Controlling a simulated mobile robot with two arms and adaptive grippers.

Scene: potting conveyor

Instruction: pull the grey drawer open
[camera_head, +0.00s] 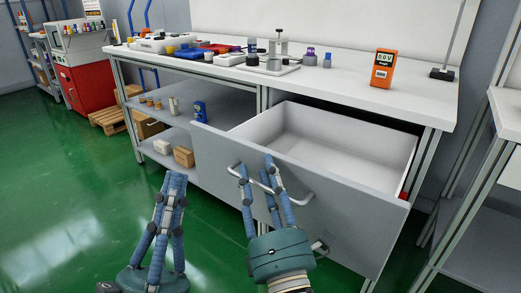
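The grey drawer (218,153) under the white bench is pulled well out, and its pale inside (330,139) is bare. Its handle (308,198) is a light curved bar on the front panel. My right gripper (257,167) is at the handle, with its blue fingers around or over the left and middle part of the bar. Whether the fingers clamp the bar cannot be told, as they overlap it.
The white bench top (340,86) carries an orange meter (383,68), a small stand (279,50) and several items at left. Boxes and a blue bottle (199,111) are on the shelves left of the drawer. Another table (507,110) stands at right. Green floor at left is clear.

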